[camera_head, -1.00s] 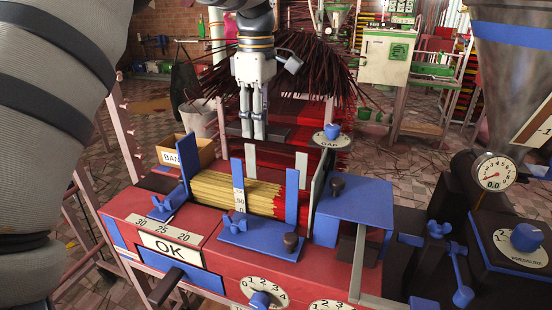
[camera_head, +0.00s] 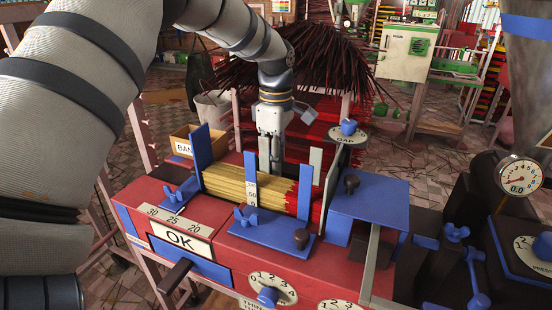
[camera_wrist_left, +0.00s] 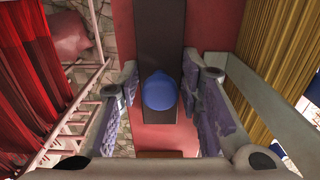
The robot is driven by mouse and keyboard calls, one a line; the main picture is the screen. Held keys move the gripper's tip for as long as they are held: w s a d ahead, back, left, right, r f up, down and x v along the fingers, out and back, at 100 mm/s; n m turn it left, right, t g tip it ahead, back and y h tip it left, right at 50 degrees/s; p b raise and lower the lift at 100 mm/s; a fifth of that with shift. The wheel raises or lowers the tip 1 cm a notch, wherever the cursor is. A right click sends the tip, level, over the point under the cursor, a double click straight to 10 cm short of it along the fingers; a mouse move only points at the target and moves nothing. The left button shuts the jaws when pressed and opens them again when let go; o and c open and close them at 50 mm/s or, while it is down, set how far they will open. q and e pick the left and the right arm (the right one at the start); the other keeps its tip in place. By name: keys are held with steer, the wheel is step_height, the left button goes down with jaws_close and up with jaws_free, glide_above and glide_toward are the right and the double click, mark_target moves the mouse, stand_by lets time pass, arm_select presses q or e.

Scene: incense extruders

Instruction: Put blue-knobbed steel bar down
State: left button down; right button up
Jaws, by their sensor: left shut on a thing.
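My left gripper (camera_head: 268,170) comes down from above behind the bundle of yellow sticks (camera_head: 235,185) on the red machine. Its fingers point down, and their tips are partly hidden behind the sticks. In the left wrist view, the blue knob (camera_wrist_left: 160,91) of the steel bar sits between the two fingers, over a long dark strip (camera_wrist_left: 160,35). The left gripper is shut on the knob, though small gaps seem to show beside it. The head view hides the bar and knob. My right gripper is not in view.
The red machine (camera_head: 135,197) carries blue upright plates (camera_head: 250,178), a blue cover (camera_head: 370,195) and a CAP dial (camera_head: 347,134) right of the gripper. A cardboard box (camera_head: 184,147) stands to the left. Dark red sticks (camera_head: 315,75) hang behind.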

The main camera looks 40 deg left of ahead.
arm_select(q)
steer(key=c, duration=1.1)
jaws_free()
steer(key=shift+r, duration=0.1)
step_height(320, 180, up, 12)
steer(key=shift+f, duration=0.1)
